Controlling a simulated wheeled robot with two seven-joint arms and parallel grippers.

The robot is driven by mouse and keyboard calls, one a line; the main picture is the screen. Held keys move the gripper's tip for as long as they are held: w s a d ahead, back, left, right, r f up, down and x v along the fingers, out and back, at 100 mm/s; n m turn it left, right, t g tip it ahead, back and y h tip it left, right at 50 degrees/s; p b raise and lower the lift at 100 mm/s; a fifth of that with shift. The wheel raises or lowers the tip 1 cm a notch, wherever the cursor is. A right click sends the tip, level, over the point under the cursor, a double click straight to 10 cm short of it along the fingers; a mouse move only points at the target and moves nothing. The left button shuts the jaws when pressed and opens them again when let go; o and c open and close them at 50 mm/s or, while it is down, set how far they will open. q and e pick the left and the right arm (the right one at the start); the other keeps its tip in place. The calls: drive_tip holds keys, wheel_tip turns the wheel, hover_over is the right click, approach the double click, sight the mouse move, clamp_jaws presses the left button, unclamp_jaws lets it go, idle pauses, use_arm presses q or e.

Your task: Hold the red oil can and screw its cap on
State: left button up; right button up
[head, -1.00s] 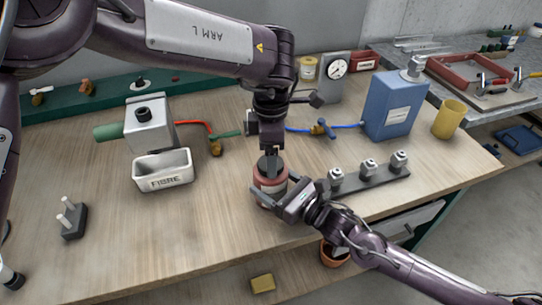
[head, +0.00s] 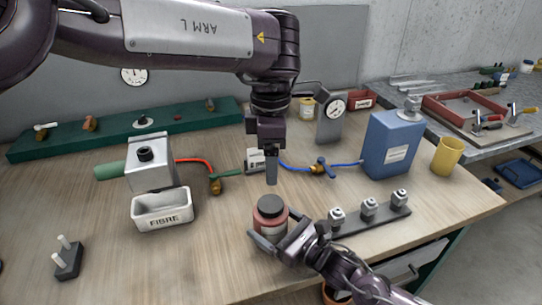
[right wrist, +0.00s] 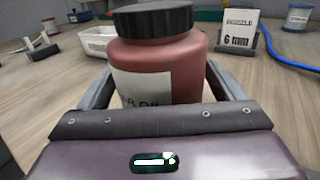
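The red oil can (head: 270,215) stands upright on the workbench with a dark cap seated on its top. My right gripper (head: 277,235) comes in low from the front right, with a finger against each side of the can's body. My left gripper (head: 271,180) points straight down above the cap, clear of it. Its fingers line up in this view, so their gap is hidden.
A white FIBRE bin (head: 162,209) and a grey machine (head: 150,165) stand left. A rail with several metal fittings (head: 370,215) lies close right of the can. A blue container (head: 392,145) and yellow cup (head: 447,156) are farther right.

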drive_tip(key=shift+o, duration=0.9)
drive_tip(key=shift+d, duration=0.1)
drive_tip(key=shift+s+d+f, duration=0.1)
drive_tip(key=shift+s+d, duration=0.15)
drive_tip(key=b+v, duration=0.2)
drive_tip(key=v, duration=0.4)
drive_tip(key=shift+s+d, duration=0.35)
